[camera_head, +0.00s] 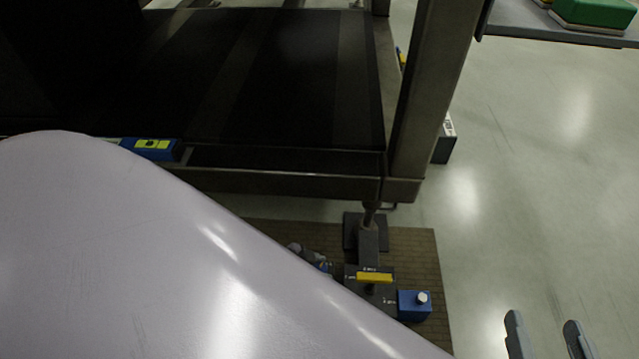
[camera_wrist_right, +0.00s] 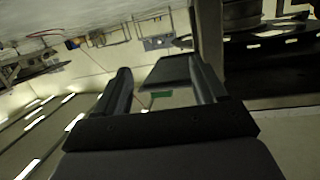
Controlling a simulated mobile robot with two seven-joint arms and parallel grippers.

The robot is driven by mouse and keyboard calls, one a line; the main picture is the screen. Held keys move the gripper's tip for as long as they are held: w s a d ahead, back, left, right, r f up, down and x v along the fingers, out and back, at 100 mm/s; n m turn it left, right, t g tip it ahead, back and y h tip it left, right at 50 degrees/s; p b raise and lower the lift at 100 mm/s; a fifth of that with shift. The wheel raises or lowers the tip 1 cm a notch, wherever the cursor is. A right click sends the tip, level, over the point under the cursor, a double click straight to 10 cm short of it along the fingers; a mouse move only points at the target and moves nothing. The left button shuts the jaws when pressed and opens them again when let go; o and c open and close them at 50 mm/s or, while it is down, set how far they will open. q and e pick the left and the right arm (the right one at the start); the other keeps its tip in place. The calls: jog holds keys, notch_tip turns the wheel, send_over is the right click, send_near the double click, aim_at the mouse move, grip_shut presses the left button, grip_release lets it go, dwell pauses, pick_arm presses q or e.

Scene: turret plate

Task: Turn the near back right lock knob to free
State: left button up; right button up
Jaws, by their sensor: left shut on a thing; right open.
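A lock knob with a yellow bar handle (camera_head: 375,278) sits on a dark block at the lower middle of the head view. Its bar lies roughly left to right. My right gripper (camera_head: 542,322) is at the lower right, over the floor, open and empty, well apart from the knob. Its spread fingers also show in the right wrist view (camera_wrist_right: 158,78). I cannot make out my left gripper; a large pale smooth surface (camera_head: 150,260) covers the lower left.
A blue box with a white button (camera_head: 415,304) stands just right of the knob on a brown mat (camera_head: 420,255). A dark frame with a steel post (camera_head: 425,100) rises behind. A shelf (camera_head: 560,30) juts in at the upper right. The floor at right is clear.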

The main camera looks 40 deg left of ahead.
pick_arm(q)
jog(key=shift+m+g+h, duration=0.5)
jog(key=shift+m, duration=0.4)
pick_arm(e)
jog(key=shift+s+d+r+t, duration=0.1)
jog(key=shift+r+t, duration=0.2)
jog(key=shift+r, duration=0.05)
pick_arm(q)
jog(key=shift+m+g+h, duration=0.3)
jog(key=shift+m, duration=0.3)
pick_arm(e)
jog(key=shift+f, duration=0.2)
pick_arm(q)
jog(key=o, duration=1)
